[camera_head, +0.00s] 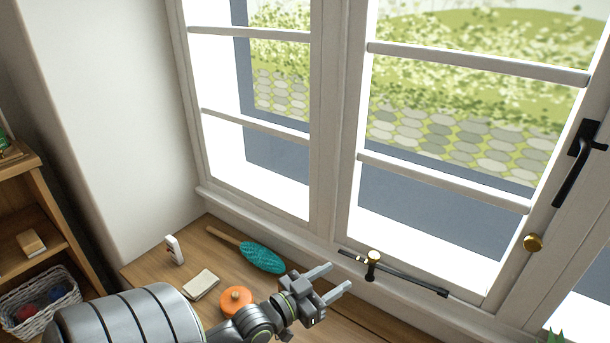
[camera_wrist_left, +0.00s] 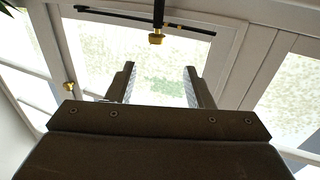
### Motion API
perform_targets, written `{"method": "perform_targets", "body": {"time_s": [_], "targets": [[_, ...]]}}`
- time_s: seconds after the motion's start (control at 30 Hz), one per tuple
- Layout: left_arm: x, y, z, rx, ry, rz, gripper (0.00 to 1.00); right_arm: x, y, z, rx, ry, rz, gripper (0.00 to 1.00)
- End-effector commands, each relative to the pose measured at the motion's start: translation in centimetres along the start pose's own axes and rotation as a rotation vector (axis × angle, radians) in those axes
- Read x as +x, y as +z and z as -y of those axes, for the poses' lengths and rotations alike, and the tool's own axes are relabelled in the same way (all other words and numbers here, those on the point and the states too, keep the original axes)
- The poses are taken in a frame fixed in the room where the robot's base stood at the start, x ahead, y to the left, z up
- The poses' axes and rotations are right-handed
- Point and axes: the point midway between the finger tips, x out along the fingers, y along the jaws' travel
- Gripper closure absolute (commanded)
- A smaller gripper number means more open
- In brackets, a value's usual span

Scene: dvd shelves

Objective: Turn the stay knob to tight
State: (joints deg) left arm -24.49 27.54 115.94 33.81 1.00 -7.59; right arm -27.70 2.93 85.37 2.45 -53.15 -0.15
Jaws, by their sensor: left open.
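I cannot tell how tight the knob is. My right gripper is not in view.
A second brass knob (camera_head: 533,243) and a black handle (camera_head: 578,160) are on the window frame. On the wooden sill lie a teal brush (camera_head: 262,257), an orange round object (camera_head: 236,301), a pale block (camera_head: 201,284) and a small white object (camera_head: 174,250).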

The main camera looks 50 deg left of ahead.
Motion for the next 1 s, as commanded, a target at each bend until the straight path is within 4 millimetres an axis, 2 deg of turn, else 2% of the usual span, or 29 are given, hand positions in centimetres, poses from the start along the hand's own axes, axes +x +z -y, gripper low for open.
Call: {"method": "perform_targets", "body": {"time_s": [0.03,0.2,0.4,0.87,1.0], "targets": [[-1.2,0.1,0.0,0.001,0.000,0.005,0.53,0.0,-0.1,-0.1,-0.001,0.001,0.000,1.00],[-4.1,0.0,0.1,0.001,0.000,0.003,0.53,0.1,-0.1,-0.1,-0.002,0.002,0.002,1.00],[-6.3,0.0,0.1,0.001,-0.001,0.001,0.53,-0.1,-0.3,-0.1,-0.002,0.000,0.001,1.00],[-6.9,-0.1,0.1,0.000,-0.001,-0.001,0.52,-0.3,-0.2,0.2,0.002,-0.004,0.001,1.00],[-6.7,-0.9,-0.5,-0.002,-0.008,0.017,0.52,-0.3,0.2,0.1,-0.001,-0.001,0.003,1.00]]}}
